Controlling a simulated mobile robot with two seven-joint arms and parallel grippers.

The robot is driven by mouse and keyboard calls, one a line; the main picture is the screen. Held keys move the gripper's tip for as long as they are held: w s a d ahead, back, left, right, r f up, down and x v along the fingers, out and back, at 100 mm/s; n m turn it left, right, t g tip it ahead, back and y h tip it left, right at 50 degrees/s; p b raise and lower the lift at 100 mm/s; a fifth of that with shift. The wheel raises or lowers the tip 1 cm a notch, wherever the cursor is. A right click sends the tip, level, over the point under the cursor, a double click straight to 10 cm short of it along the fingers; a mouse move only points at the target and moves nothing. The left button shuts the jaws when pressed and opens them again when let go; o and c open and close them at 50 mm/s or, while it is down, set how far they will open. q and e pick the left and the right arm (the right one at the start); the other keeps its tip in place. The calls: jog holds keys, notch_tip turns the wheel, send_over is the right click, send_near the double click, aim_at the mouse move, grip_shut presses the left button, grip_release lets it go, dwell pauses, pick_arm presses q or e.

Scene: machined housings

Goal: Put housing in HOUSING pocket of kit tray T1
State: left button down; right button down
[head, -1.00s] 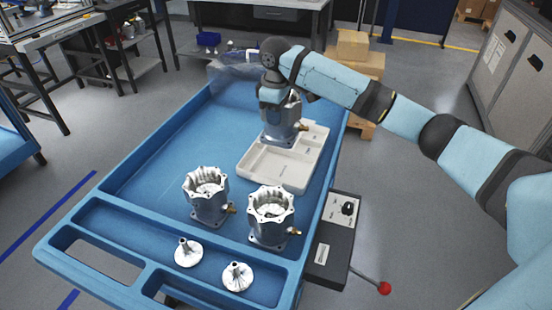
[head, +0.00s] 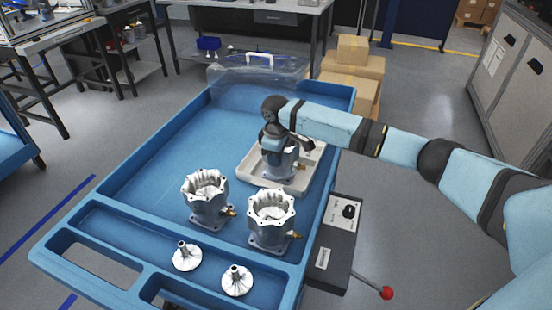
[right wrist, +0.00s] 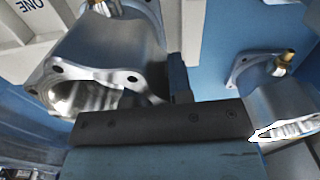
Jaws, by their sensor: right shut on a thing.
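My right gripper (head: 277,146) is shut on a grey metal housing (head: 281,168), held upright at the near part of the white kit tray (head: 250,176). The gripper and arm hide part of the housing and tray. I cannot tell whether the housing's base touches the pocket floor. In the right wrist view the held housing (right wrist: 110,50) fills the left, with a dark finger (right wrist: 178,75) beside it. A strip of the tray (right wrist: 18,35) shows at upper left. My left gripper is in neither view.
Two more housings, a left one (head: 206,200) and a right one (head: 270,220), stand in front of the tray on the blue cart (head: 150,165). Two flanged metal parts (head: 187,257) (head: 237,281) lie in the front trough. A clear cover (head: 258,72) stands at the back. The cart's left side is clear.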

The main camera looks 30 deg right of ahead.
dwell(0.3)
jog(key=c, duration=1.4)
grip_release()
jog(key=shift+f, duration=0.2)
jog(key=o, duration=0.4)
jog(key=shift+c, duration=0.2)
jog(key=shift+r, duration=0.15)
notch_tip(320, 180, up, 11)
jog(key=shift+r+p, duration=0.2)
jog(key=shift+p, duration=0.3)
jog(key=shift+r, duration=0.3)
